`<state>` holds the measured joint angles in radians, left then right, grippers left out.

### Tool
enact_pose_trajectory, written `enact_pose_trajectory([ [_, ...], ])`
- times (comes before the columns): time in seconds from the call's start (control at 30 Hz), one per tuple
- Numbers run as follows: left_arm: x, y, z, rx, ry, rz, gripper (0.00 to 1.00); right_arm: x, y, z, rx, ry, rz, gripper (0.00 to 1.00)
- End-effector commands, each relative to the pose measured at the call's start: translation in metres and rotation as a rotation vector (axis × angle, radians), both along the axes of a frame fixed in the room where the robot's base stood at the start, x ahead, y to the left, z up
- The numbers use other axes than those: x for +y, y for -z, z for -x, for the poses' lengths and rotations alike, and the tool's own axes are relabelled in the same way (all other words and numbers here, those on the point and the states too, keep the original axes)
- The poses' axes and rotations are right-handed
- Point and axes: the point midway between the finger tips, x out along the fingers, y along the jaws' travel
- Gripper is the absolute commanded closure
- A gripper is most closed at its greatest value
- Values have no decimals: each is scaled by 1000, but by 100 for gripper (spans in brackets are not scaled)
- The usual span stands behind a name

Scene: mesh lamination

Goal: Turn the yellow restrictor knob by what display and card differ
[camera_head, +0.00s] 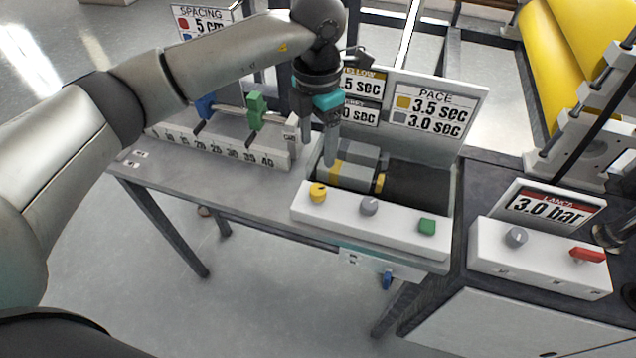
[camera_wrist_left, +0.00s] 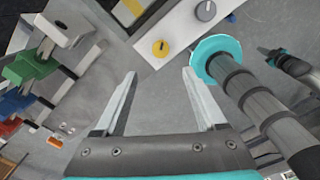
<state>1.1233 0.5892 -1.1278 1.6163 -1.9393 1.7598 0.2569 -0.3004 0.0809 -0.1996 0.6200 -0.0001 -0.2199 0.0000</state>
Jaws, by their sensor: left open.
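The yellow knob (camera_head: 318,193) sits at the left end of a white control box (camera_head: 342,216); it also shows in the left wrist view (camera_wrist_left: 160,47). My left gripper (camera_head: 318,150) is open and empty, above and behind the knob in the head view. In the wrist view its fingers (camera_wrist_left: 160,85) are apart, with the knob beyond their tips. The PACE card (camera_head: 432,112) reads 3.5 sec beside yellow and 3.0 sec beside grey. The display (camera_head: 362,97) is partly hidden by my gripper; only ".5 sec" and "0 sec" show. My right gripper cannot be made out clearly.
A grey knob (camera_head: 369,205) and a green button (camera_head: 427,226) share the box. Behind it lies a roller with yellow bands (camera_head: 351,175). A scale with blue and green sliders (camera_head: 256,108) stands left. The LANCE box (camera_head: 538,262), with a red lever, stands right.

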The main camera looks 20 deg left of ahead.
Motion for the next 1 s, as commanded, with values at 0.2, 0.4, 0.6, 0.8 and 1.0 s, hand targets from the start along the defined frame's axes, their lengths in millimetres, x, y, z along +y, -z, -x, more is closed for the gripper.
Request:
enact_pose_trajectory([
  [0.2,0,50,1,6,0,1,27,0,1,0,0,0,0,100],
  [0.4,-1,91,1,4,1,2,27,0,2,0,0,0,0,100],
  [0.6,-1,116,0,2,1,2,27,0,3,0,0,0,0,100],
  [0.8,-1,124,0,0,3,4,27,0,4,0,0,0,0,100],
  [1.0,-1,124,0,0,3,4,27,0,4,0,0,0,-1,100],
])
